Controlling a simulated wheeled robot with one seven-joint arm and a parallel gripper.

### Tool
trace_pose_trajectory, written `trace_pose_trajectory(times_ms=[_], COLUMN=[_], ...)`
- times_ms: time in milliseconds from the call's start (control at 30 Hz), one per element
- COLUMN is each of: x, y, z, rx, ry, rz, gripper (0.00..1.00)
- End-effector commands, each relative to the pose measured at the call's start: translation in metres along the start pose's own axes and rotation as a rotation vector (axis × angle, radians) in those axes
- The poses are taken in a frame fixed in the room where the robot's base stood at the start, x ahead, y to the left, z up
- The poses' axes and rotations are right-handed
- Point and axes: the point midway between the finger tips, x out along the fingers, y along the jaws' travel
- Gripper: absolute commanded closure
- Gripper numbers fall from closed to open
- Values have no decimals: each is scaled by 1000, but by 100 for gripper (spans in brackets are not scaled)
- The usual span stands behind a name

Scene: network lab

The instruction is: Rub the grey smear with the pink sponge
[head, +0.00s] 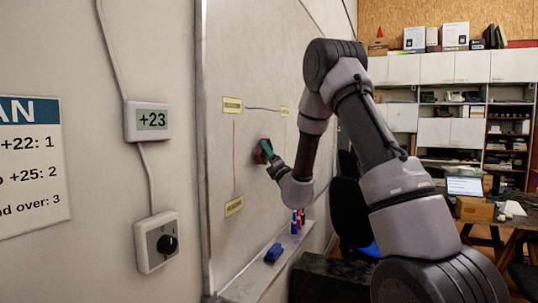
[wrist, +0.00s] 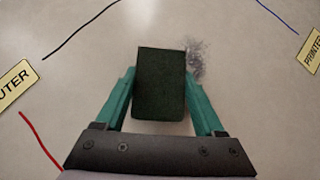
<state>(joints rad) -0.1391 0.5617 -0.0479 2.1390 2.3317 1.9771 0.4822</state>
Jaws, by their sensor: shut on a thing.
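My gripper (head: 271,158) is at the whiteboard, its green fingers shut on a block. In the wrist view the block's back is dark green to black (wrist: 160,85). In the head view a small dull reddish part of this sponge (head: 259,155) shows, so I take it for the pink sponge. Its face toward the board is hidden. The grey smear (wrist: 196,58) is a speckled dark patch on the board, just right of the sponge's upper right edge in the wrist view. The sponge may cover part of it. I cannot tell whether the sponge touches the board.
Yellow labels (head: 233,105) and thin drawn lines surround the spot; a red line (wrist: 40,140) is at lower left. A ledge (head: 250,280) below holds a blue eraser (head: 274,253) and several markers (head: 297,221). A +23 display (head: 148,121) and knob box (head: 156,241) are left.

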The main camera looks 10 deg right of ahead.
Motion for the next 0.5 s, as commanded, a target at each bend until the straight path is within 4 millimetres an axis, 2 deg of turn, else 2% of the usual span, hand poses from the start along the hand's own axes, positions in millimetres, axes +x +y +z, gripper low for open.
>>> trace_pose_trajectory(times_ms=[500], x=[6], y=[0], z=[-6], rx=[1], ry=[0], rz=[0], gripper=[88])
